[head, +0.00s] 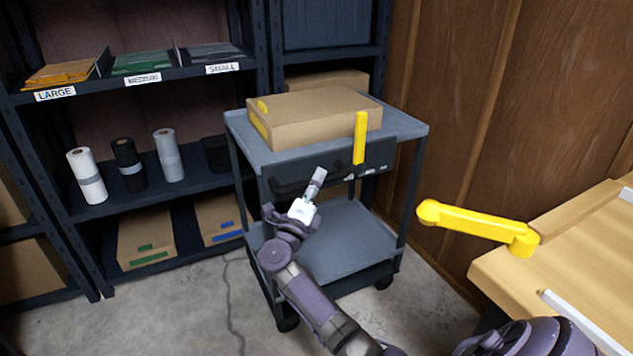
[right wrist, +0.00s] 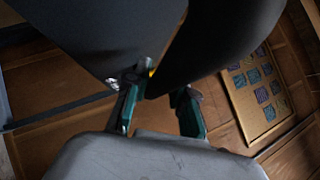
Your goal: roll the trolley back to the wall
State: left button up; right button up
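The trolley (head: 345,250) is grey-blue with two shelves and dark wheels, and stands on the concrete floor in the middle of the head view. A dark handle bar (head: 292,187) runs along its near side, below the top shelf. My right gripper (head: 318,176) is in front of this side, close to the bar; I cannot tell whether it touches. In the right wrist view its two fingers (right wrist: 158,98) are apart, with large dark shapes just beyond them. The brown wooden wall (head: 455,120) is behind and right of the trolley. My left gripper is not in view.
A cardboard box (head: 310,118) lies on the trolley's top, with a yellow upright piece (head: 360,138) at the near edge. A shelf unit (head: 135,82) stands left. A wooden bench (head: 575,255) is at right, a yellow arm (head: 475,222) jutting from it.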

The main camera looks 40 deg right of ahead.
grip_shut()
jog(key=shift+d, duration=0.1)
jog(key=d, duration=0.3)
jog(key=s+d, duration=0.1)
jog(key=d, duration=0.1)
jog(key=s+d, duration=0.1)
jog(key=d, duration=0.2)
jog(key=shift+s+d+r+p, duration=0.1)
jog(key=shift+s+d+p, duration=0.05)
jog(key=shift+d+p, duration=0.2)
pick_arm(q)
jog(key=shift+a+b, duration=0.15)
jog(key=shift+b, duration=0.2)
pick_arm(e)
jog(key=s+d, duration=0.2)
jog(key=d, duration=0.7)
jog(key=shift+s+d, duration=0.15)
jog(key=shift+d, duration=0.15)
